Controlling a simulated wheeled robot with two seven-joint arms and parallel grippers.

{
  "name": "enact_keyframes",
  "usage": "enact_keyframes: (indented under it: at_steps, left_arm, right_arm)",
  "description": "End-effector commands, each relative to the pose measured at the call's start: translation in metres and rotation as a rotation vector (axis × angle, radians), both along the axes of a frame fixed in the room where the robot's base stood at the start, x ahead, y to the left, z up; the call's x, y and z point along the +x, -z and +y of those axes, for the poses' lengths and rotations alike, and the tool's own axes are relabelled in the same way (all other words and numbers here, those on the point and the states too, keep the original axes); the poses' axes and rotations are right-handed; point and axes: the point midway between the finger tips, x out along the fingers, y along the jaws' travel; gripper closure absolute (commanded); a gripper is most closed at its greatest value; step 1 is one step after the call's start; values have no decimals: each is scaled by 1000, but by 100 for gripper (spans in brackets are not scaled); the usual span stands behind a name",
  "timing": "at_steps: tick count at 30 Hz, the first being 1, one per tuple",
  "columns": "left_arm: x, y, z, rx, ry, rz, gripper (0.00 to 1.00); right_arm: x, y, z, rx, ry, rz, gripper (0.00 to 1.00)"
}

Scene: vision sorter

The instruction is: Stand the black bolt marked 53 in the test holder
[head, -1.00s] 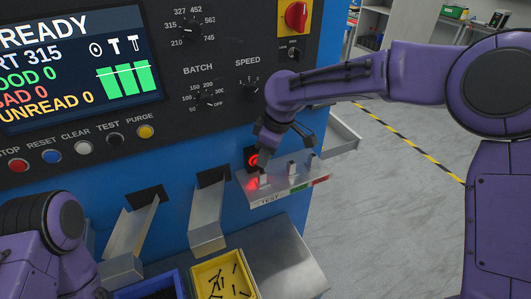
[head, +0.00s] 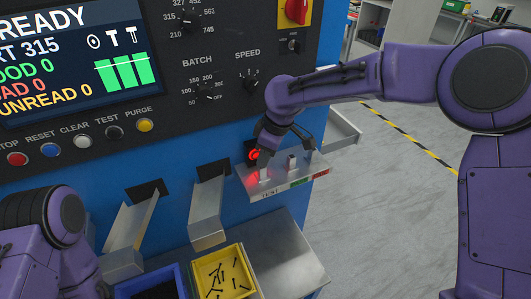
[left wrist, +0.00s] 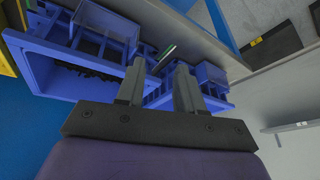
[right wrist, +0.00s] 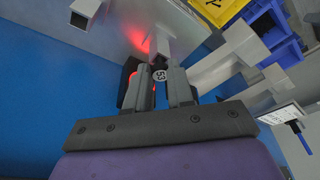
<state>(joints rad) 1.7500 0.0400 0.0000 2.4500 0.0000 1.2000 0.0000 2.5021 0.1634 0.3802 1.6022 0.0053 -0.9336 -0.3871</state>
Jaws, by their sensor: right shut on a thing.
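My right gripper (head: 262,151) is at the left end of the test holder (head: 290,186), in front of the red-lit ring (head: 254,155). In the right wrist view the right gripper (right wrist: 165,88) is shut on the black bolt, whose pale round head face marked 53 (right wrist: 159,75) shows between the fingers. The bolt's shank is mostly hidden. A pale holder post (right wrist: 150,38) stands just beyond the fingers; I cannot tell whether the bolt touches it. My left gripper (left wrist: 158,88) is open and empty, facing blue bins.
Two metal chutes (head: 208,220) slope from the blue machine left of the holder. Below them stand a yellow bin (head: 241,248) with several black bolts and a blue bin (head: 180,279). A control panel with buttons and knobs is above. Open floor lies right.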

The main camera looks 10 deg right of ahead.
Motion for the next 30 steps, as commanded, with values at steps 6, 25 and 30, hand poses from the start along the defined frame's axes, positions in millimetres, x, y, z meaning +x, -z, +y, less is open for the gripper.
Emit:
enact_keyframes:
  at_steps: [6, 25, 30]
  left_arm:
    - [0, 1, 0, 0, 0, 0, 63]
    - [0, 1, 0, 0, 0, 0, 63]
    - [0, 1, 0, 0, 0, 0, 63]
  right_arm:
    - [0, 4, 0, 0, 0, 0, 100]
    - [0, 4, 0, 0, 0, 0, 27]
    - [0, 4, 0, 0, 0, 0, 27]
